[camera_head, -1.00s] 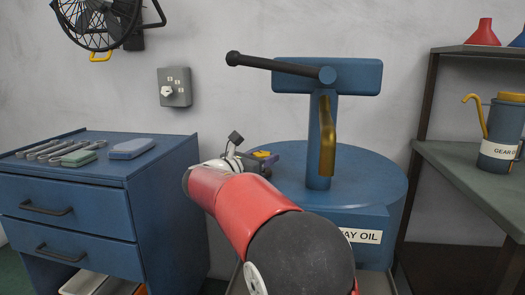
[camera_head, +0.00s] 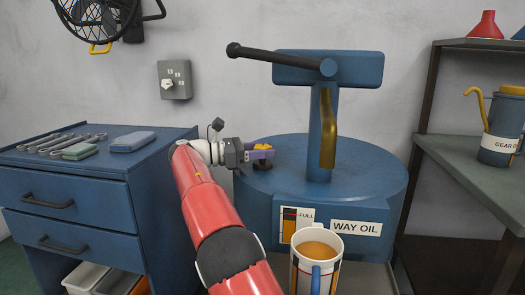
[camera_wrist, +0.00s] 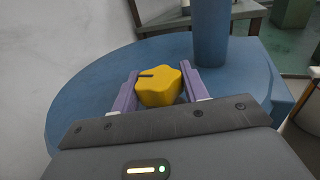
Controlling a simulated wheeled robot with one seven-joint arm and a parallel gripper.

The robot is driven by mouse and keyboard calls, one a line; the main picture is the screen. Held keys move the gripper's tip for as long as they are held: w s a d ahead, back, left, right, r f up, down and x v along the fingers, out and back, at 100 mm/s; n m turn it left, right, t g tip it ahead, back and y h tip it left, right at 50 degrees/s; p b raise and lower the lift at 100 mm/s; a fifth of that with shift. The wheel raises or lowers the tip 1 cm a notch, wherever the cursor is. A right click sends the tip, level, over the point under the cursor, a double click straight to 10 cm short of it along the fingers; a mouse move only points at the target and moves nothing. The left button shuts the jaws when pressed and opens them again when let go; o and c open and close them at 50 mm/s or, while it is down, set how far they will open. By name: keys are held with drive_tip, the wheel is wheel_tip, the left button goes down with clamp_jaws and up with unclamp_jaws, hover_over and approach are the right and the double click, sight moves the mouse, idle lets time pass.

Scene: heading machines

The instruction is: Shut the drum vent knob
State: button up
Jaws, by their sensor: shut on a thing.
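The drum vent knob (camera_wrist: 158,86) is yellow and lobed, with a dark line on its top. It sits on the top of the blue way oil drum (camera_head: 375,185). My gripper (camera_head: 262,154) has come in from the left, and its purple fingers lie on both sides of the knob, shut on it. In the wrist view my gripper (camera_wrist: 158,90) shows one finger at the left and one at the right of the knob. In the head view the fingers hide much of the knob.
The drum's pump column (camera_head: 322,125) rises just right of the knob, with a black lever (camera_head: 275,62) above. A mug (camera_head: 316,262) of brown liquid stands in front of the drum. A blue drawer cabinet (camera_head: 95,190) with wrenches is at left, a shelf (camera_head: 460,170) at right.

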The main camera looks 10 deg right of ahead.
drive_tip(key=shift+r, duration=0.1)
idle(0.4)
drive_tip(key=o, duration=1)
drive_tip(key=shift+c, duration=0.2)
